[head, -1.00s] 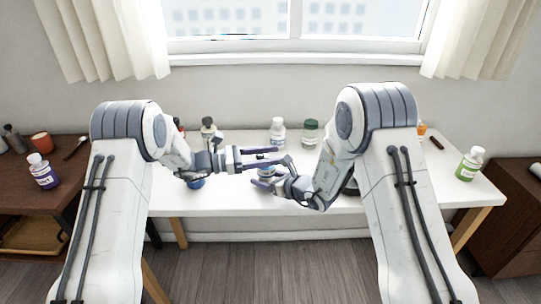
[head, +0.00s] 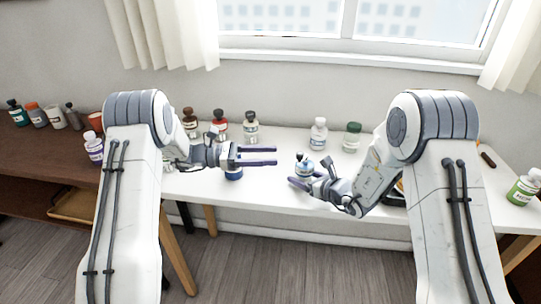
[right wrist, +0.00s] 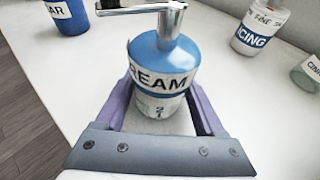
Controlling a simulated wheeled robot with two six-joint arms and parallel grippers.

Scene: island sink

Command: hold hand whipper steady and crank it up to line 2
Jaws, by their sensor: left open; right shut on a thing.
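The hand whipper (head: 304,168) is a small container with a blue top, standing on the white table. In the right wrist view the whipper (right wrist: 160,62) has a label reading "REAM", a metal crank on top pointing left, and the marks 2 and 1 low on its side. My right gripper (head: 309,178) is shut on it low down; its purple fingers (right wrist: 162,108) lie on both sides of the body. My left gripper (head: 276,156) is open and empty, to the left of the whipper, its fingers pointing right.
A blue jar (head: 234,173) stands under my left gripper. A green-labelled bottle (head: 524,187) stands far right.

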